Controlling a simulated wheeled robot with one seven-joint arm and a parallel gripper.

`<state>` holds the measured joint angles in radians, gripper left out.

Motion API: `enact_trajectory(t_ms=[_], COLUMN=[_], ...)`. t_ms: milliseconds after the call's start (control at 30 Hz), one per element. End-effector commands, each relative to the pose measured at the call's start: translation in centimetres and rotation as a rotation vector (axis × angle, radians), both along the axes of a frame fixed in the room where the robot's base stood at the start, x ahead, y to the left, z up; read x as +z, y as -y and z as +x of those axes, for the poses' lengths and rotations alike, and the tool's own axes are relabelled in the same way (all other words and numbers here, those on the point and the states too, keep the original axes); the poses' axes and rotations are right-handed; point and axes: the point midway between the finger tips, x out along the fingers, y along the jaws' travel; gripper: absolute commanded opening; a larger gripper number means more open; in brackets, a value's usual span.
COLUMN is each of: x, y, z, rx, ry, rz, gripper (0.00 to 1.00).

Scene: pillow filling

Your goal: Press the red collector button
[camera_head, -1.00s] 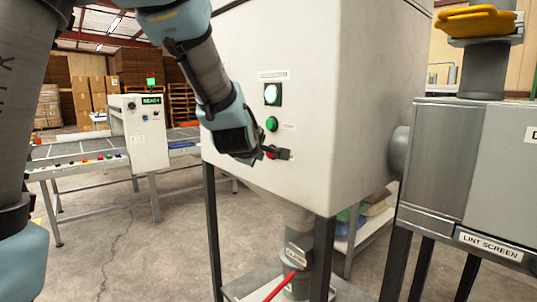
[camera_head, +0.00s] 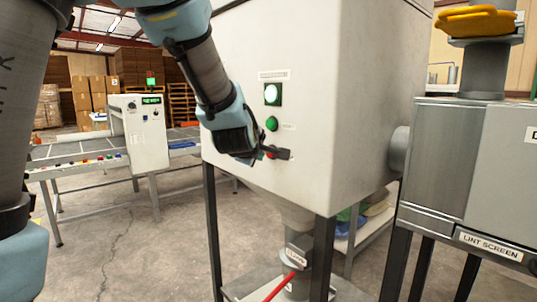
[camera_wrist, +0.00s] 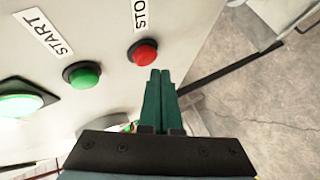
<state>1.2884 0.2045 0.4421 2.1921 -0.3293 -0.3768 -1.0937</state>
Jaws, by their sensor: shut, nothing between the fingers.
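The red button (camera_wrist: 143,52), beside a label reading "STO" where the rest is cut off, is on the face of the white collector cabinet (camera_head: 330,110). In the head view the red button (camera_head: 268,152) is partly hidden by my gripper. My gripper (camera_head: 280,154) is shut and empty, with its fingertips at or very close to the button. In the wrist view the shut fingertips (camera_wrist: 160,72) are just below the red button in the picture; I cannot tell whether they touch it. The green START button (camera_wrist: 82,74) is to the left. A lit green lamp (camera_head: 272,94) glows above it.
A conveyor (camera_head: 75,160) with a control box (camera_head: 140,130) stands at the left. The grey lint screen housing (camera_head: 465,170) is at the right. A red handle (camera_head: 281,287) juts out below the cabinet. Concrete floor (camera_head: 130,240) is open at the front left.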

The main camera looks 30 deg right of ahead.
Motion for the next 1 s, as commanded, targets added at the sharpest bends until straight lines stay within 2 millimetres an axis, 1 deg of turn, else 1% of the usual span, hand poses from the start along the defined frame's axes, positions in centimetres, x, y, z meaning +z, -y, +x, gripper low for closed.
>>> enact_trajectory(t_ms=[433, 733, 1000], x=[0.00, 0.00, 0.02], y=[0.04, 0.83, 0.84], z=[0.01, 0.18, 0.16], rx=[0.000, 0.000, 0.000], ry=[0.000, 0.000, 0.000], rz=[0.000, 0.000, 0.000], gripper=[0.00, 0.00, 0.00])
